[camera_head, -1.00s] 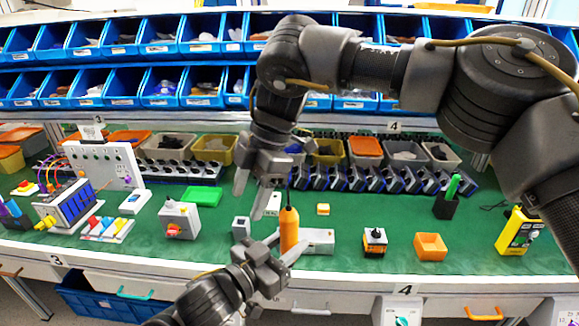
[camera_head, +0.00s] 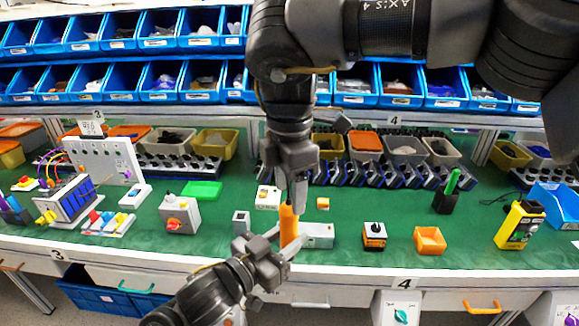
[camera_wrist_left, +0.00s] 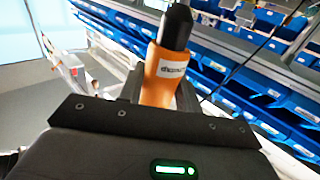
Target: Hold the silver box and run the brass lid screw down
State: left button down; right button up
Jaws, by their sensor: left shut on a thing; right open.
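The silver box (camera_head: 319,236) lies on the green bench near its front edge. An orange driver (camera_head: 287,222) stands upright at its left end; in the left wrist view the driver (camera_wrist_left: 164,72) shows a black top. My left gripper (camera_head: 279,243) is low at that end, its fingers either side of the driver's foot. My right gripper (camera_head: 290,199) points down just above the driver's top, open. I cannot tell whether it touches the driver. The brass lid screw is hidden.
A small grey block (camera_head: 241,222) stands left of the driver. A black-and-orange switch (camera_head: 374,236) and an orange tray (camera_head: 430,240) stand to the right. A grey box with a red knob (camera_head: 180,213) is further left. Blue bins line the back.

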aim_at(289, 215)
notch_tip(289, 215, down, 7)
jog(key=shift+r, duration=0.1)
pick_arm(q)
jog(key=shift+r, duration=0.1)
pick_arm(e)
jog(key=shift+c, duration=0.4)
grip_shut()
pick_arm(q)
jog(key=c, duration=0.9)
grip_release()
